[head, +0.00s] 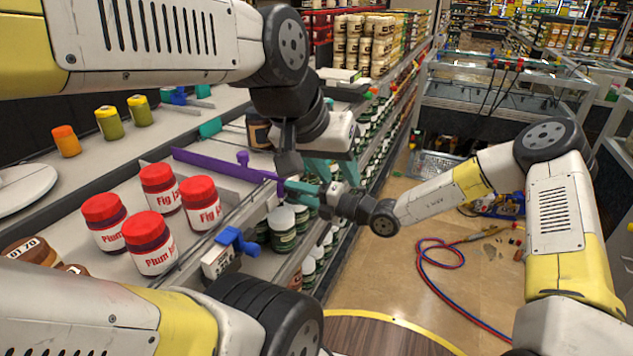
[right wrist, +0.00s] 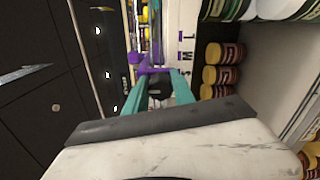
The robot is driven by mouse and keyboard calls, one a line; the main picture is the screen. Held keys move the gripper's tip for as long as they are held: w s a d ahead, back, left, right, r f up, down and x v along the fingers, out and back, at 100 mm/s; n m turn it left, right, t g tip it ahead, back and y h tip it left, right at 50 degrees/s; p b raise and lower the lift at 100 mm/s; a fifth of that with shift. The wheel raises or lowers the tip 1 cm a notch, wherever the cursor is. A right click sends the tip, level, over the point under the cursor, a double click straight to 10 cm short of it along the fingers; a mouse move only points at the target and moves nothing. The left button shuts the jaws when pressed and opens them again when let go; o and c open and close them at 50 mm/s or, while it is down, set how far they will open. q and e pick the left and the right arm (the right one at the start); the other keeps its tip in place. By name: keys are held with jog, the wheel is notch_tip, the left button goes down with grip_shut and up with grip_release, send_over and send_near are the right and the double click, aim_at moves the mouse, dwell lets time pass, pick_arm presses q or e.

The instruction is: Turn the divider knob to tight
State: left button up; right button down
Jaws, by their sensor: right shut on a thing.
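A long purple divider (head: 215,166) stands across the shelf in the head view, with a small purple peg (head: 242,157) on it. Its purple front end lies by the shelf edge, at the fingertips of my right gripper (head: 287,188). In the right wrist view, the teal fingers of my right gripper (right wrist: 166,76) are shut on the purple knob (right wrist: 154,71) at the divider's front. A white strip with letters (right wrist: 184,48) runs beside it. My left gripper (head: 330,178) hangs just to the right, its teal fingers apart and seemingly empty. The knob's exact setting is hard to read.
Red-lidded jars (head: 158,187) stand on the shelf left of the divider. A blue clamp (head: 238,240) sits on the shelf edge. Green-labelled jars (head: 281,228) fill the shelf below. The aisle floor (head: 400,270) is open, with a red-and-blue hose (head: 433,283) lying on it.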

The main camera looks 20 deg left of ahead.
dwell(0.3)
jog(key=c, duration=1.1)
grip_release()
jog(key=shift+o, duration=0.2)
jog(key=d, duration=0.7)
jog(key=shift+s+d, duration=0.3)
jog(key=shift+d, duration=0.1)
